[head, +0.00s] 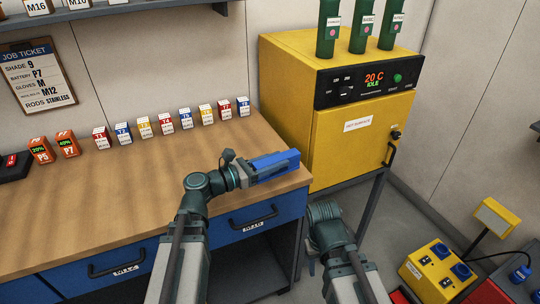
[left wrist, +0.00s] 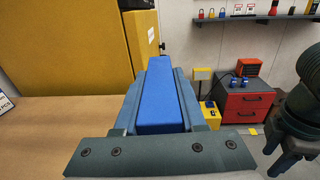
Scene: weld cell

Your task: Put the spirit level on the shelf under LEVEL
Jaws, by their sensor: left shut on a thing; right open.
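A blue bar, which I take for the spirit level (head: 275,163), is held in my left gripper (head: 262,170) above the right end of the wooden bench. In the left wrist view the blue bar (left wrist: 160,98) lies lengthwise between the fingers of the left gripper (left wrist: 158,110) and points away from the camera. The left gripper is shut on it. My right arm shows at the lower middle of the head view, but its fingers are hidden. No LEVEL label can be read in either view.
A yellow oven (head: 350,130) stands just right of the bench (head: 130,185). Small numbered boxes line the bench's back. A wall shelf (head: 130,10) carries boxes at upper left. In the left wrist view, another shelf (left wrist: 265,18) holds padlocks above a red cabinet (left wrist: 247,103).

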